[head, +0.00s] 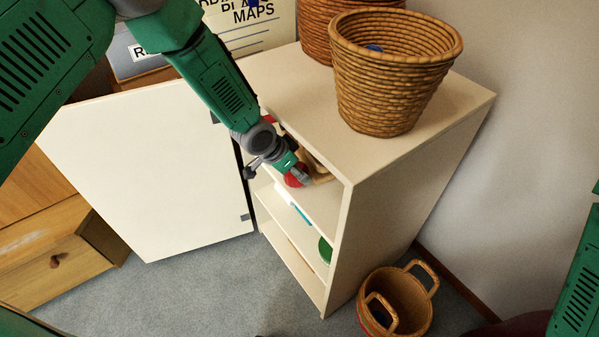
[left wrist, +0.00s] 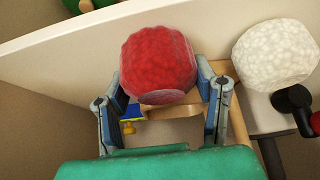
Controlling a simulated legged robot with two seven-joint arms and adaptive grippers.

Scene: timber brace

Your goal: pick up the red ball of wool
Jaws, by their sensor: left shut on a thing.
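The red ball of wool (head: 294,176) is at the mouth of the cabinet's upper compartment in the head view. It also shows in the left wrist view (left wrist: 158,62), between the two fingers. My left gripper (head: 287,168) comes down from above at the cabinet's open front and is shut on the ball. In the left wrist view, my left gripper (left wrist: 162,82) has one finger on each side of the ball. My right gripper is out of view.
The white cabinet door (head: 150,170) stands open to the left. A woven basket (head: 390,85) sits on the cabinet top (head: 290,85), and a handled basket (head: 405,298) on the floor. A white ball (left wrist: 275,54) is right of the red one. Carpet (head: 190,290) lies clear ahead.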

